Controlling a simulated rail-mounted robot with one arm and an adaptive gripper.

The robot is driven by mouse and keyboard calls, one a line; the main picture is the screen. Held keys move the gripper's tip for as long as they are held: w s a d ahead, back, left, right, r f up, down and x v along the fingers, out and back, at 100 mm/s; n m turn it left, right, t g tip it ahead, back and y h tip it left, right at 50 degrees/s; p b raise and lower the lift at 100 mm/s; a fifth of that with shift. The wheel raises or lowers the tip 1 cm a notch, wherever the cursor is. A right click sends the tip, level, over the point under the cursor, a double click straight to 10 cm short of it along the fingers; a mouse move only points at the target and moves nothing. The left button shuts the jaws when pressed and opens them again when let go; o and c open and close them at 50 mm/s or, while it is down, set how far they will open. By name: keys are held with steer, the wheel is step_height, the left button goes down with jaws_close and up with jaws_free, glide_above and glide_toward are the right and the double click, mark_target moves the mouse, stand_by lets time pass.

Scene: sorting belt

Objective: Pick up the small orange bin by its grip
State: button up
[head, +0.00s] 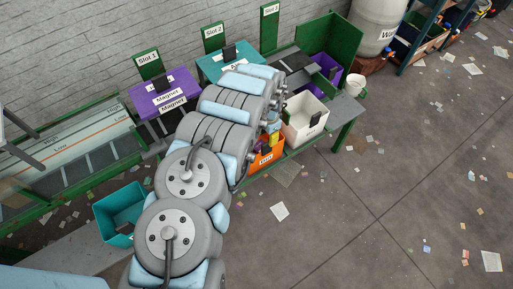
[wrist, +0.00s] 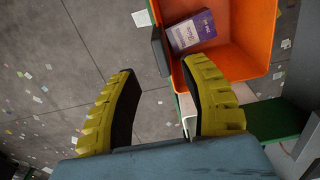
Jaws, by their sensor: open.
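The small orange bin (head: 268,155) stands at the front edge of the green-framed bench in the head view, partly hidden by my arm. In the wrist view the orange bin (wrist: 262,38) fills the upper right, with a purple and white box (wrist: 190,32) inside. Its dark grip (wrist: 160,50) stands out from the bin's left wall. My gripper (wrist: 160,70) is open and empty, with its yellow fingers spread. In the picture, the grip lies just beyond the gap between the fingertips, nearer the right one. Contact cannot be told. The head view mostly hides the gripper.
A white bin (head: 296,132) with a dark grip stands beside the orange bin. Purple (head: 160,88) and teal (head: 215,66) bins sit behind, near slot signs. A teal bin (head: 108,215) is at lower left. The floor (head: 350,220) at right is open, with scattered paper.

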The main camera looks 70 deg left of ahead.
mark_target(267, 143)
steer(key=shift+f, duration=2.05)
steer(key=shift+b, duration=0.3)
steer(key=shift+a+f+b, duration=0.1)
steer(key=shift+f+b, duration=0.65)
steer(key=shift+f, duration=1.8)
jaws_close()
